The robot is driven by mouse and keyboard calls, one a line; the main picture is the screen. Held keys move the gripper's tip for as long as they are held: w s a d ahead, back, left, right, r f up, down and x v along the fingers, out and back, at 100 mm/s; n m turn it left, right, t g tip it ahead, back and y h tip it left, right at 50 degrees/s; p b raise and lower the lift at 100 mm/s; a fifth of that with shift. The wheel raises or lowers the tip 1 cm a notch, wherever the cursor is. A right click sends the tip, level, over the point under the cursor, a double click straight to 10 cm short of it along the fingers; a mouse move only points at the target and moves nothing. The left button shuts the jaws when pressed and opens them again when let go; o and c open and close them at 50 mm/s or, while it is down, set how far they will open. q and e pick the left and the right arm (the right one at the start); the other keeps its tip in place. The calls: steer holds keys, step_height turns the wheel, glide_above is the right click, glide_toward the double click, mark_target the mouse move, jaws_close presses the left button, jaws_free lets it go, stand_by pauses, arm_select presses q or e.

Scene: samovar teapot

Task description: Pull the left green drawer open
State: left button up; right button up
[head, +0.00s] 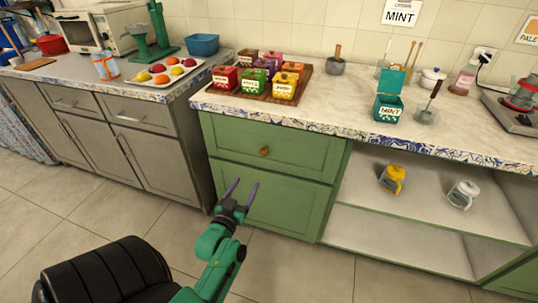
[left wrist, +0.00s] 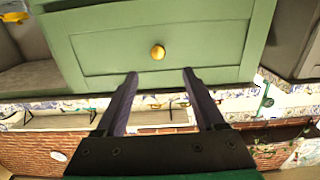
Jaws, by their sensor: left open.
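The green drawer (head: 290,150) is the upper front of the green cabinet, under the left end of the marble counter. It looks shut, flush with the cabinet. Its round brass knob (head: 264,151) is in the middle of the front. In the left wrist view, the picture is upside down and the knob (left wrist: 157,52) shows on the green drawer front (left wrist: 205,45), just beyond the fingertips. My left gripper (head: 245,184) is open and empty, with its two purple fingers (left wrist: 160,72) apart; the knob is not between them. My right gripper is not in view.
A lower green panel (head: 290,205) is below the drawer. Open shelves (head: 420,215) to the right hold a yellow mug (head: 392,179) and a white mug (head: 463,194). Grey cabinets (head: 150,160) stand on the left. The tiled floor before the green cabinet is clear.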

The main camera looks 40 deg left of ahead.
arm_select(q)
steer(key=w+r, duration=0.1)
steer(key=w, duration=0.1)
glide_toward(263, 153)
steer(key=b+x, duration=0.1)
steer(key=x, duration=0.6)
steer(key=shift+w, duration=0.2)
steer(key=shift+w+a, duration=0.25)
steer(key=shift+w, duration=0.15)
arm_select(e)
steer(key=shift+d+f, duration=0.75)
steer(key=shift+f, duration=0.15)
arm_select(q)
steer(key=c, duration=1)
jaws_close()
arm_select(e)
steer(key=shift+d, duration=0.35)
